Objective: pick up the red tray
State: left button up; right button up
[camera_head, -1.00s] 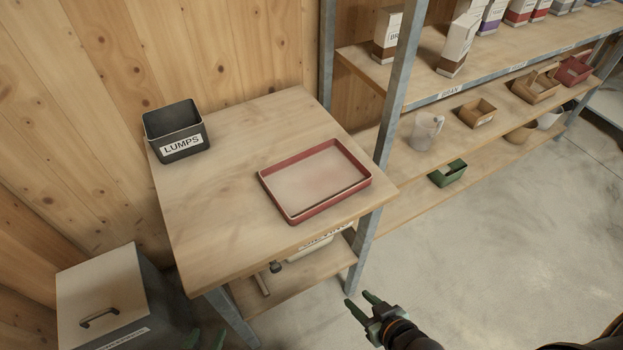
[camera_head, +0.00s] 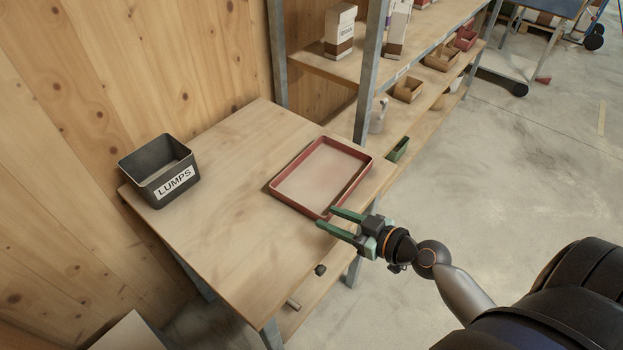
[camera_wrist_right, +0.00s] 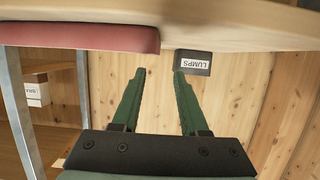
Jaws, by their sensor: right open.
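In the right wrist view the tray's red side (camera_wrist_right: 80,37) shows at the upper left, on the table edge. My right gripper (camera_head: 325,217) is open, with green fingers pointing left, at the tray's near edge in the head view. Its fingers look apart from the tray, with nothing between them. In the right wrist view the open fingers (camera_wrist_right: 158,72) point toward the wall. My left gripper is not in view.
A dark bin labelled LUMPS (camera_head: 160,170) stands at the table's left, by the wooden wall. The table (camera_head: 225,235) is bare between bin and tray. A shelf (camera_head: 330,66) with boxes and its metal post stand behind the tray. Open floor (camera_head: 520,190) lies to the right.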

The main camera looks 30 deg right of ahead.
aim_at(292, 200)
jog(key=shift+w+r, duration=0.1)
jog(key=shift+w, duration=0.15)
jog(key=p+x, duration=0.1)
jog(key=x, duration=0.5)
jog(key=shift+p+x, duration=0.75)
jog(key=shift+x, duration=2.4)
grip_shut()
jog(key=shift+r, duration=0.1)
